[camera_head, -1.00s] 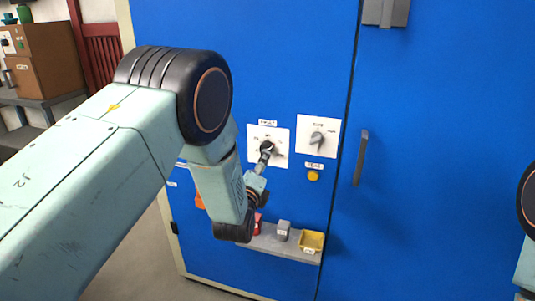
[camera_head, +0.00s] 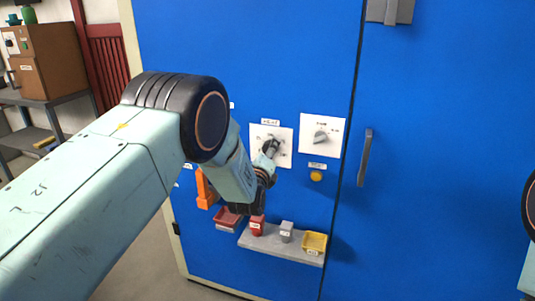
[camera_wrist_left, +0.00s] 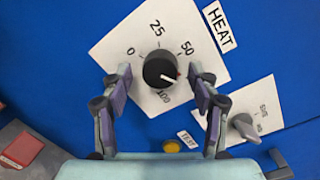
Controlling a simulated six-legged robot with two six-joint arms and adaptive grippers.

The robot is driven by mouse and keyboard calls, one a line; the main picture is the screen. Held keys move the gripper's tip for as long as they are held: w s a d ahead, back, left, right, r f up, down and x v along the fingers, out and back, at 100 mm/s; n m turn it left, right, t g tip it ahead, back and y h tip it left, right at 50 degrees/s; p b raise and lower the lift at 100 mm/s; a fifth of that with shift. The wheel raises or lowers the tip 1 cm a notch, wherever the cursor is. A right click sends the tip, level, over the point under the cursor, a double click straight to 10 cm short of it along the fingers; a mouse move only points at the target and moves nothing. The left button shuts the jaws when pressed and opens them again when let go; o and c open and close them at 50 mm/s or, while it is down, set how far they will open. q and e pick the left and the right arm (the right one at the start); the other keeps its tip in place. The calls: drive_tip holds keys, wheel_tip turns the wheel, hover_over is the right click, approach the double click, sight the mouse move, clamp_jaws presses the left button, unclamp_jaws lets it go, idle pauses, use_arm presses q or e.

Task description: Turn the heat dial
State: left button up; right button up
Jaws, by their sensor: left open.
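The heat dial (camera_wrist_left: 157,66) is a black round knob with a white pointer line, on a white plate (camera_wrist_left: 110,48) marked 0, 25, 50 and another number partly hidden. In the wrist view its pointer aims to the lower right, past the 50. A HEAT label (camera_wrist_left: 220,27) sits beside the plate. My left gripper (camera_wrist_left: 161,80) is open, one finger on each side of the dial, with gaps between fingers and knob. My right gripper is out of view.
A second plate with a grey knob (camera_head: 320,136) is to the right, with a yellow button (camera_head: 316,176) below it. A vertical door handle (camera_head: 365,158) stands further right. Below, a grey shelf (camera_head: 262,246) holds a red block, a grey block and a yellow tray (camera_head: 314,243).

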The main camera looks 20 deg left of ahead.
use_arm(q)
drive_tip(key=shift+w, duration=0.15)
drive_tip(key=shift+c, duration=0.2)
drive_tip(key=c, duration=1.1)
drive_tip(key=shift+c, duration=0.2)
